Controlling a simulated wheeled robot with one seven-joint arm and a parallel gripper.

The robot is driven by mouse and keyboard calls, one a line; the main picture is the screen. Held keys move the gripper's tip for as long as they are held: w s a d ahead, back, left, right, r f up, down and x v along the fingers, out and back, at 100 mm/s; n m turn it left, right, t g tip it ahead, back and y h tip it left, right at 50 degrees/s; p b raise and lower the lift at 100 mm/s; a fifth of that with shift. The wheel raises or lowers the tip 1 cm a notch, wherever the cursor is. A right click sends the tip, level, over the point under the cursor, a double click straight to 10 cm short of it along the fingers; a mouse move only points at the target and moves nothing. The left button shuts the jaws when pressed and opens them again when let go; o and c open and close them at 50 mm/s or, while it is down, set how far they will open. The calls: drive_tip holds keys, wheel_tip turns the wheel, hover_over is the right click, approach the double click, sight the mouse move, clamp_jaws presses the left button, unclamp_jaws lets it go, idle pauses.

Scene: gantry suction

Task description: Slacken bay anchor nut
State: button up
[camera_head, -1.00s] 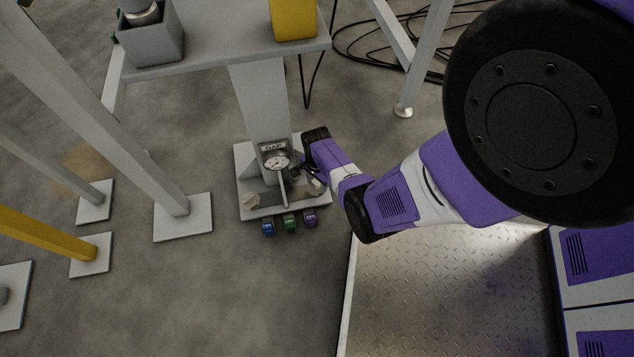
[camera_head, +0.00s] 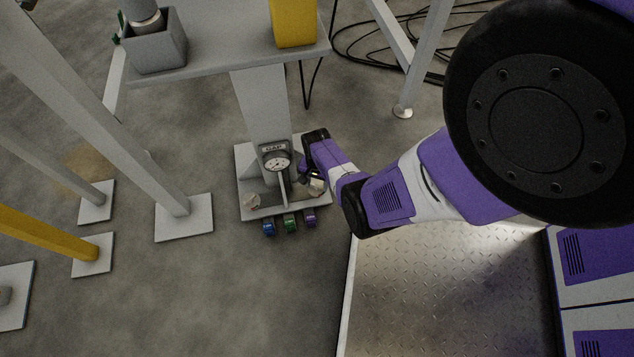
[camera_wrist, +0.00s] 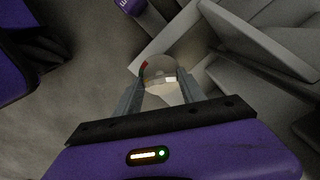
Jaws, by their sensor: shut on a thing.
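The bay anchor nut (camera_wrist: 160,75) shows in the wrist view as a rounded, shiny metal piece with a small red mark at its left. My gripper (camera_wrist: 162,82) has one finger on each side of it and is shut on it. In the head view my gripper (camera_head: 311,178) is low at the right side of the column foot, over the base plate (camera_head: 262,209). The nut is mostly hidden there by my wrist. A second pale anchor fitting (camera_head: 252,201) sits at the plate's left front corner.
A round dial gauge marked GAP (camera_head: 276,161) and an upright rib stand close left of my gripper. Blue (camera_head: 268,228), green (camera_head: 290,224) and purple (camera_head: 309,217) tagged pieces line the plate's front edge. Open floor lies in front. Black cables (camera_head: 365,40) lie behind.

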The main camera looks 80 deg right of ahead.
sight(317, 185)
drive_tip(key=shift+n, duration=1.1)
drive_tip(key=o, duration=1.4)
drive_tip(key=shift+c, duration=0.2)
wheel_tip(317, 185, up, 8)
drive_tip(key=p, duration=0.5)
drive_tip(key=shift+f, duration=0.1)
